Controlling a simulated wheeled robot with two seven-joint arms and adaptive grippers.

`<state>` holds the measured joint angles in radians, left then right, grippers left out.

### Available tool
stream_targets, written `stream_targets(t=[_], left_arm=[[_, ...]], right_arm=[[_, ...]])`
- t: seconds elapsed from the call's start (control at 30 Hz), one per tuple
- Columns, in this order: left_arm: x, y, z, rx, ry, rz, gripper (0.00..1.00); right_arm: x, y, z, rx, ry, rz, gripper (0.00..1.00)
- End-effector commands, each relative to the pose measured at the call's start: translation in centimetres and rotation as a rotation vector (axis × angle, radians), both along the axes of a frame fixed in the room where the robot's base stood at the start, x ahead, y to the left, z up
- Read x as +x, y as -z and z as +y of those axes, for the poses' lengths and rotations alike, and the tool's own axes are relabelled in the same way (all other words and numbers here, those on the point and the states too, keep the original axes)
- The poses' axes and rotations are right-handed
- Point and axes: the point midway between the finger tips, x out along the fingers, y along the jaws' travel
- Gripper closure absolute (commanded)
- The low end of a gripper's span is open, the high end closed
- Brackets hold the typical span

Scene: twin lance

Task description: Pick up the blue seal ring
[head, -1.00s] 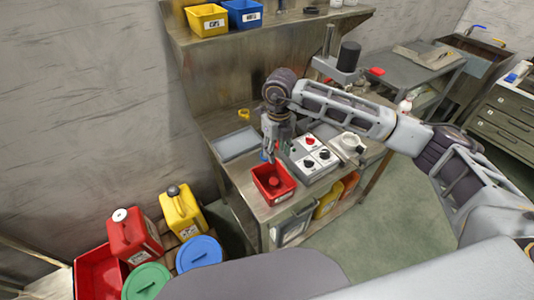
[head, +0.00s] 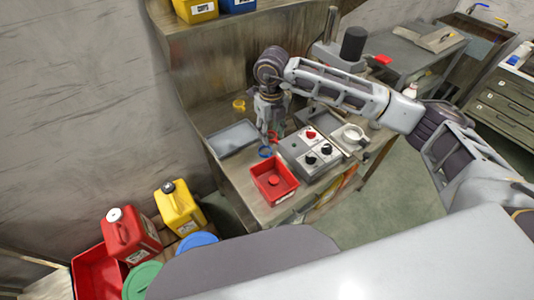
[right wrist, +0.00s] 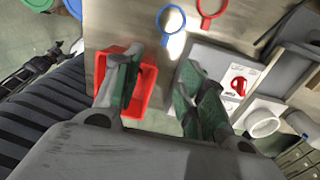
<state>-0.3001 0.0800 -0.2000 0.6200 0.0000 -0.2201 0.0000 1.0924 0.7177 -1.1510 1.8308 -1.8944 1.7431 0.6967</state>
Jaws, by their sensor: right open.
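The blue seal ring (head: 265,152) lies flat on the metal bench, behind the red bin (head: 291,184). In the right wrist view the blue ring (right wrist: 159,20) has a small tab and lies ahead of the fingertips, apart from them. My right gripper (head: 270,134) points down just behind the blue ring in the head view. In the right wrist view its two fingers (right wrist: 161,60) are spread with nothing between them. A red ring (right wrist: 200,13) lies to the right of the blue one; it is partly behind my gripper in the head view. My left gripper is not in view.
A grey control box (head: 310,155) with knobs and a red button stands right of the red bin. A yellow ring (head: 239,105) and a grey tray (head: 232,139) are at the back left of the bench. A dark-topped post (head: 353,45) stands behind.

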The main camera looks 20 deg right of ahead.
Motion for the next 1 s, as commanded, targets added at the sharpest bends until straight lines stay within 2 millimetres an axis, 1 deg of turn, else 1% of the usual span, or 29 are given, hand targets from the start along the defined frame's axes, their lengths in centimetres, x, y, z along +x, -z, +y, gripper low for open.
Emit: stream_targets(t=[0.17,0.27,0.6,0.73,0.83,1.0], left_arm=[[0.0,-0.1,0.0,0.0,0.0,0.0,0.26],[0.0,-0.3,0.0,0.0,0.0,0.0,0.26],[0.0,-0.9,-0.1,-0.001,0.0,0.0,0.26],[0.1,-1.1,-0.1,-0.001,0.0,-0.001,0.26],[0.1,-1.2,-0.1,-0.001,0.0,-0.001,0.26],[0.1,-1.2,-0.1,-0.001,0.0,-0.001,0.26]], right_arm=[[0.0,0.8,0.0,-0.001,0.001,0.002,0.59],[0.0,1.7,0.0,0.0,0.001,0.001,0.59],[0.0,6.1,-0.1,-0.001,0.0,0.002,0.59],[0.0,7.6,0.0,0.0,0.001,0.003,0.59],[0.0,8.3,-0.1,0.0,0.0,0.0,0.59],[0.0,8.6,-0.1,0.0,0.0,0.0,0.59]])
